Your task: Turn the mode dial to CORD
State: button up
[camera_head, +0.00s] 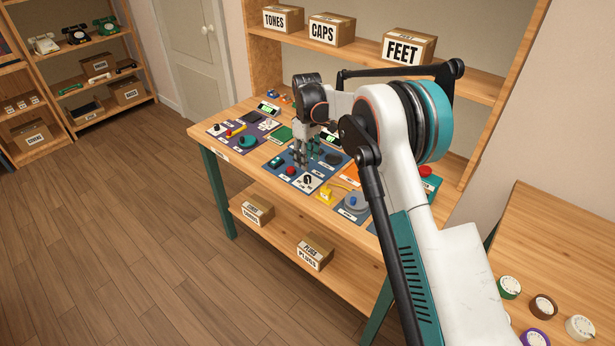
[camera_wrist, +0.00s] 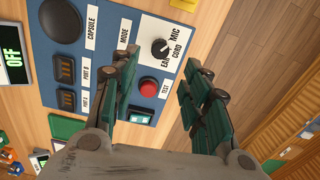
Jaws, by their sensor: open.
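The mode dial (camera_wrist: 161,48) is a black knob on a white plate marked EAR, CORD and MIC, on a blue panel (camera_wrist: 105,15). I cannot tell surely which mark it points to. In the head view the dial (camera_head: 308,181) is at the near edge of the panel, just below my gripper. My gripper (camera_head: 313,154) is open and empty above the panel. In the wrist view my gripper's (camera_wrist: 160,62) two green-padded fingers stand apart, with the dial seen between and beyond their tips. No contact with the dial shows.
A red TEST button (camera_wrist: 149,88) sits beside the dial, also between the fingers in the wrist view. Dark port sockets (camera_wrist: 66,70) and a round black capsule (camera_wrist: 60,20) share the panel. A yellow part (camera_head: 326,195) lies near the panel in the head view.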

aim_at(307, 177)
notch_tip(307, 177, down, 8)
jog(key=shift+b, duration=0.85)
grip_shut()
